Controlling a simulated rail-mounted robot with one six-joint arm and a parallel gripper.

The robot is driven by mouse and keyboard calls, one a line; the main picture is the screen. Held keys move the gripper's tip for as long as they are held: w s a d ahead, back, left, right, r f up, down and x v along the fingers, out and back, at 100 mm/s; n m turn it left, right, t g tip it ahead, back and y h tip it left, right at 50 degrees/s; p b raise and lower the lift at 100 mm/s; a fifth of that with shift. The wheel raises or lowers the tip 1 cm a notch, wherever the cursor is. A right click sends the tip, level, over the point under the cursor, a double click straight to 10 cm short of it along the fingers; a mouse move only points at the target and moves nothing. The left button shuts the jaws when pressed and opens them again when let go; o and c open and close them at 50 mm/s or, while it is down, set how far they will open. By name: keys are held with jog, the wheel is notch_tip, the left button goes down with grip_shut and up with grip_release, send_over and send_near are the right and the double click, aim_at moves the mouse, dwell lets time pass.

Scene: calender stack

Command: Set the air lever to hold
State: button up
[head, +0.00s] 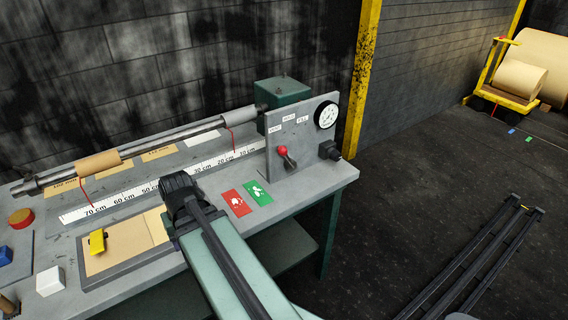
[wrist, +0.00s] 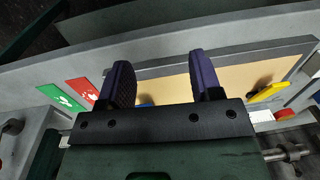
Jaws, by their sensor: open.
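The air lever (head: 284,154) is a short dark lever with a red knob, on the front of a grey upright panel (head: 312,140). It leans up and slightly left, towards the leftmost of three small labels (head: 289,119); their words are hard to read, so its exact setting is unclear. My gripper (wrist: 159,68) is open and empty in the wrist view, with two dark purple fingers spread over the bench. In the head view my arm reaches the bench left of the lever, well apart from it, and the fingers cannot be made out. The lever is not clearly visible in the wrist view.
A round gauge (head: 326,115) and a dark knob (head: 330,151) are right of the lever. Red (head: 236,203) and green (head: 258,192) cards lie before the panel. A long metal shaft (head: 150,147) runs along the back. A framed board (head: 120,245) holds a yellow tool (head: 97,242).

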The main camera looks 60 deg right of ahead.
jog(key=s+d+f+m+t+y+b, duration=0.1)
jog(key=s+d+f+m+t+b, duration=0.15)
jog(key=d, duration=0.45)
jog(key=s+d+f+m+t+b, duration=0.1)
jog(key=d+f+m+b, duration=0.15)
jog(key=d, duration=0.35)
jog(key=m+t+h+b, duration=0.6)
jog(key=m+t, duration=0.8)
jog(key=m, duration=0.9)
send_near(286, 152)
jog(key=x, duration=1.1)
jog(key=shift+w+d, duration=0.1)
jog(key=shift+w, duration=0.15)
grip_shut()
jog(key=shift+p, duration=0.3)
